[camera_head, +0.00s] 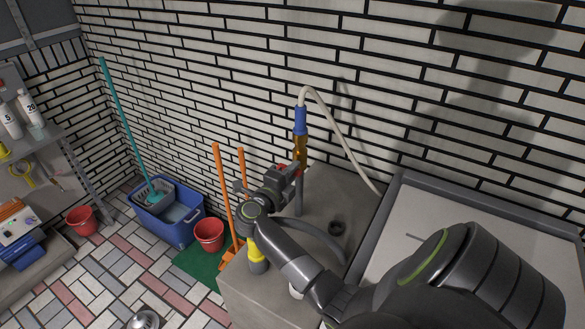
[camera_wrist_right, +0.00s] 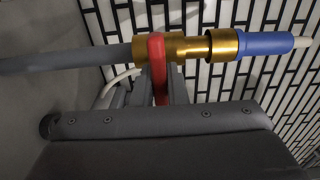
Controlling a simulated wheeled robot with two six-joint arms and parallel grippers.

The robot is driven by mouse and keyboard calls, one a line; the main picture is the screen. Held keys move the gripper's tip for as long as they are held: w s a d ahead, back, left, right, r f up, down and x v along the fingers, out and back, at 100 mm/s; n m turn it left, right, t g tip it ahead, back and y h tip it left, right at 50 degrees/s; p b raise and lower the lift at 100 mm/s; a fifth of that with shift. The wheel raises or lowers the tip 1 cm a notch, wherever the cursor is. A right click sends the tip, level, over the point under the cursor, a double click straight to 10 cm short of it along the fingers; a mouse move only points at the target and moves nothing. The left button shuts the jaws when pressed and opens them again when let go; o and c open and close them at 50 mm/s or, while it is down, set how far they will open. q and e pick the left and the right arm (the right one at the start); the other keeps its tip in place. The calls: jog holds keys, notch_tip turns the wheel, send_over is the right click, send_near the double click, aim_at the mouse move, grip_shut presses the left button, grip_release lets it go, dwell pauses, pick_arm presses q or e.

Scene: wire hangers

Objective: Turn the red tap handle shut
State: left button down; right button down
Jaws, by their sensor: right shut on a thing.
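The red tap handle (camera_wrist_right: 157,66) crosses the brass tap body (camera_wrist_right: 185,47) in the right wrist view and runs down between my fingers. In the head view only a bit of the red handle (camera_head: 283,167) shows beside the brass tap (camera_head: 301,152), which stands upright on a grey pipe. My right gripper (camera_head: 291,172) is at the tap from the left and front, shut on the handle. Its fingers hide part of the handle. A blue hose connector (camera_head: 300,119) sits on top of the tap. My left gripper is not in view.
A pale hose (camera_head: 335,118) arcs from the connector to the right. A grey ledge (camera_head: 342,190) lies under the tap, with a sink (camera_head: 480,215) to the right. Orange broom handles (camera_head: 224,190), a red bucket (camera_head: 208,236) and a blue mop bucket (camera_head: 168,212) stand left.

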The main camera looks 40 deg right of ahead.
dwell(0.5)
jog(key=c, duration=1.4)
grip_release()
jog(key=shift+c, duration=0.2)
